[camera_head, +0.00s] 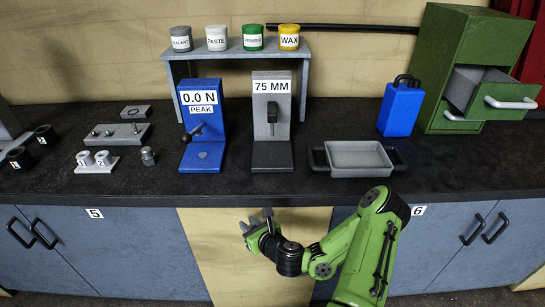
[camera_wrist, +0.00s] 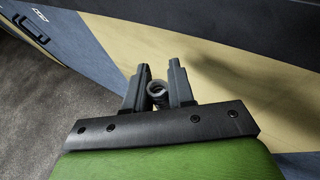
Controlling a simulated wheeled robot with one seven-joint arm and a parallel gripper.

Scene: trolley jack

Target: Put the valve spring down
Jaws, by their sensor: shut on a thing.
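My gripper (camera_head: 254,224) is in front of the bench, below the level of its top, before the tan panel between the two blue cupboards. In the wrist view my gripper (camera_wrist: 158,92) is shut on a small grey coiled ring-shaped thing, the valve spring (camera_wrist: 157,90), held between the two dark fingers. The spring is seen nearly end-on there. In the head view it is too small and covered to make out. Nothing is seen touching it besides the fingers.
On the dark bench (camera_head: 330,190) stand a blue "0.0 N" gauge (camera_head: 201,120), a grey "75 MM" gauge (camera_head: 271,120), a shallow grey tray (camera_head: 359,155), a blue can (camera_head: 400,108) and a green cabinet (camera_head: 450,60) with an open drawer. Small blocks (camera_head: 98,168) with cylinders lie left.

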